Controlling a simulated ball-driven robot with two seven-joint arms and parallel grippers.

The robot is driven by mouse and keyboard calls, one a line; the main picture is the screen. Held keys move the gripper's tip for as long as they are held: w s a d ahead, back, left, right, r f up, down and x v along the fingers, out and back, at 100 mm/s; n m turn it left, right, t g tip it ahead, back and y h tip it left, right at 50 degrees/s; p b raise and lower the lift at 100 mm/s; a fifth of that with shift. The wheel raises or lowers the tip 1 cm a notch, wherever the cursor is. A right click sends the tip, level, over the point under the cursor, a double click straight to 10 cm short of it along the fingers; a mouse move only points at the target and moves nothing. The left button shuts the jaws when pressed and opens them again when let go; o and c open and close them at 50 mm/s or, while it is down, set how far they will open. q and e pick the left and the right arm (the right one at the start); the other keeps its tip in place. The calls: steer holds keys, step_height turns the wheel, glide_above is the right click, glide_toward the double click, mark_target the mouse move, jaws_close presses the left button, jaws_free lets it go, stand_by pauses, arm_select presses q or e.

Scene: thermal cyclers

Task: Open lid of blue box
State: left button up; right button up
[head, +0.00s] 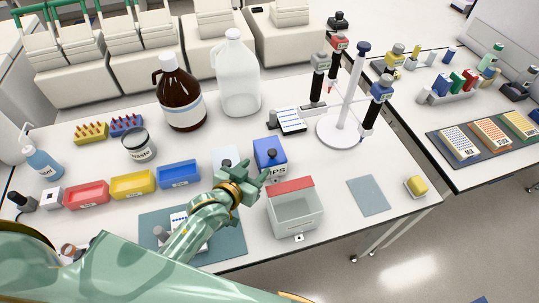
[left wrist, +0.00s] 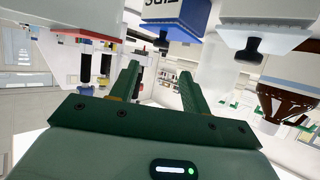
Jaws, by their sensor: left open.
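The blue box (head: 270,158) has a blue lid on a lighter lower part with black lettering. It stands on the bench in the middle of the head view, and its lid looks closed. Its blue part also shows at the top of the left wrist view (left wrist: 174,10), where the picture appears upside down. My left gripper (head: 252,177) is open, just left of and in front of the box. Its two green fingers (left wrist: 160,82) are apart in the left wrist view with nothing between them. I cannot tell whether a finger touches the box. My right gripper does not show.
A clear bin with a red lid (head: 292,188) stands close to the right of the gripper. A blue tray (head: 179,174) lies to the left. A brown bottle (head: 181,98), a white jug (head: 238,75) and a pipette stand (head: 341,128) stand behind.

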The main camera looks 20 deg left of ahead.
mark_target(272, 153)
arm_select(q)
steer(key=b+x, duration=0.1)
steer(key=x, duration=0.9)
steer(key=shift+s+f+b, duration=0.1)
steer(key=shift+b, duration=0.25)
steer(key=shift+c, duration=0.4)
jaws_close()
